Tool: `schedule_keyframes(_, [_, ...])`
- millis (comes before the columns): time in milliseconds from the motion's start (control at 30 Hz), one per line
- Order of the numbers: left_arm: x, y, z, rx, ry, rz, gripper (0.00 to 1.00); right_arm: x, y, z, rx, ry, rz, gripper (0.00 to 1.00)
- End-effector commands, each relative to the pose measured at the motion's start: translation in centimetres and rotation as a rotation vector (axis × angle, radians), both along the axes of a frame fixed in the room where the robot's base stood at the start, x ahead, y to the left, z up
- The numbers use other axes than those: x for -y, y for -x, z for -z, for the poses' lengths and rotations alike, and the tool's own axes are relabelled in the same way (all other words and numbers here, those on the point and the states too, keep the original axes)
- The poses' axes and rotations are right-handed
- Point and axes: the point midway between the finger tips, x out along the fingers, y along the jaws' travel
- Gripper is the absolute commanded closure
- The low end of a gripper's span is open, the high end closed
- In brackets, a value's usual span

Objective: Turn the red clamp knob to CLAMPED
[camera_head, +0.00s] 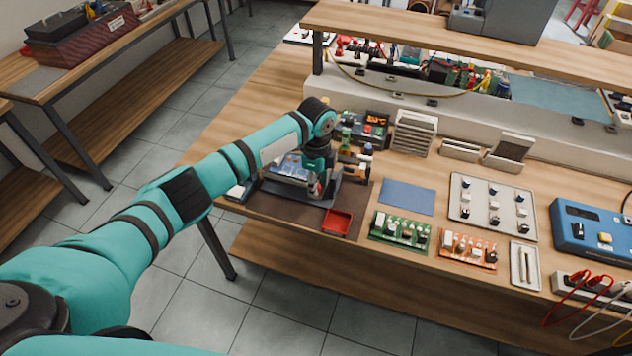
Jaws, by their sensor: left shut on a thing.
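My left arm reaches in from the left across the floor gap to the wooden workbench. Its gripper (318,190) points down over a dark fixture (285,188) at the bench's left end. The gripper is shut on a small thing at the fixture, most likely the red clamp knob. The fingers largely hide that thing, and I cannot read any CLAMPED mark or tell the knob's angle. My right gripper is not in view.
A red tray (337,222) sits just right of the gripper. Green (400,231) and orange (468,249) circuit boards, a blue mat (407,196) and a switch panel (493,206) lie farther right. A raised shelf (450,42) spans the bench's back.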

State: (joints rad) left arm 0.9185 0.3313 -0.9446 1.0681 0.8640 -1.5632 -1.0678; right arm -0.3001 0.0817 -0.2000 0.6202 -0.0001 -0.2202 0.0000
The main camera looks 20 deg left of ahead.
Motion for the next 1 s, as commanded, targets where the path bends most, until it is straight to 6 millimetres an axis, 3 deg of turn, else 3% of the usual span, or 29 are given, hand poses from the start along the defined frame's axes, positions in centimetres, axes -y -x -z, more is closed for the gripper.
schedule_keyframes(467, [0.05, -0.17, -0.2, 0.006, 0.001, 0.013, 1.0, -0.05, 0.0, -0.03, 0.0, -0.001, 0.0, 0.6])
schedule_keyframes(500, [0.05, -0.17, -0.2, 0.006, 0.001, 0.013, 0.72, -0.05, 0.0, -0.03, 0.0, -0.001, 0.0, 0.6])
schedule_keyframes(633, [0.03, -0.13, -0.15, 0.004, 0.001, 0.012, 0.55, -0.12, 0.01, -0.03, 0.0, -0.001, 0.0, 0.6])
schedule_keyframes(1000, [0.01, -0.05, -0.02, 0.002, 0.0, -0.02, 0.53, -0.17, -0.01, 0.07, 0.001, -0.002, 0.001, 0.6])
